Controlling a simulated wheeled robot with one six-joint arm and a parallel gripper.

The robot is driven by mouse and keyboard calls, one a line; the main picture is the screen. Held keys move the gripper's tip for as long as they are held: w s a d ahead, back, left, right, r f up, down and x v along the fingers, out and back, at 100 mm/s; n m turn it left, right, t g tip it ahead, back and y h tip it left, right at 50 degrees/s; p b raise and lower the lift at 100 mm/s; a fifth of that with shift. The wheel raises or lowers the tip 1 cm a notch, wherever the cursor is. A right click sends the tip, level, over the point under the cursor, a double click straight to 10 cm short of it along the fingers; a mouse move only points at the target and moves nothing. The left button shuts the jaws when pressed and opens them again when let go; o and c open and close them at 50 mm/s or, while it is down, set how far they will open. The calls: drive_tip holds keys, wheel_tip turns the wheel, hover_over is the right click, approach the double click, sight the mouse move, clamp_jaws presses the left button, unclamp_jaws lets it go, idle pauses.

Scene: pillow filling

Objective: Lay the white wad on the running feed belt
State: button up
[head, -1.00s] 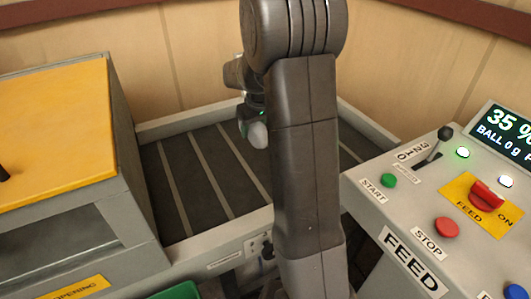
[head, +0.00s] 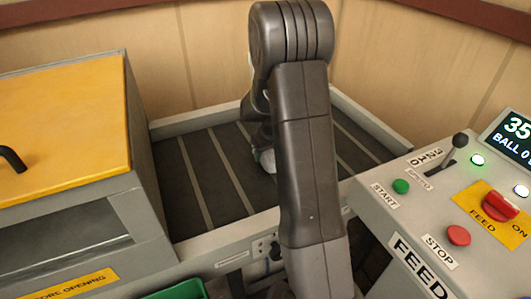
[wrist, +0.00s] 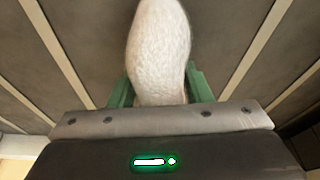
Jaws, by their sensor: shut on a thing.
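The white wad (wrist: 158,50) is between the green fingers of my gripper (wrist: 160,88) in the wrist view, sticking out beyond the fingertips. In the head view a pale bit of the wad (head: 267,161) shows low over the dark feed belt (head: 220,180), partly hidden behind my arm. My gripper is shut on the wad. The belt has light cross slats and fills the wad's background in the wrist view. I cannot tell whether the wad touches the belt.
A grey machine with a yellow lid (head: 60,130) stands left of the belt. The control panel (head: 420,215) with a green start button (head: 400,186) and a red stop button (head: 458,235) stands at right. Light side rails (head: 375,125) edge the belt. A green bin (head: 178,291) is at the bottom.

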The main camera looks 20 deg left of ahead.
drive_tip(key=shift+f, duration=0.1)
drive_tip(key=shift+f+b, duration=0.55)
drive_tip(key=shift+b, duration=0.05)
drive_tip(key=o, duration=1.1)
drive_tip(key=shift+r+p, duration=0.5)
drive_tip(key=shift+r, duration=0.05)
drive_tip(key=v, duration=1.2)
drive_tip(key=shift+a+r, duration=0.1)
drive_tip(key=shift+r, duration=0.05)
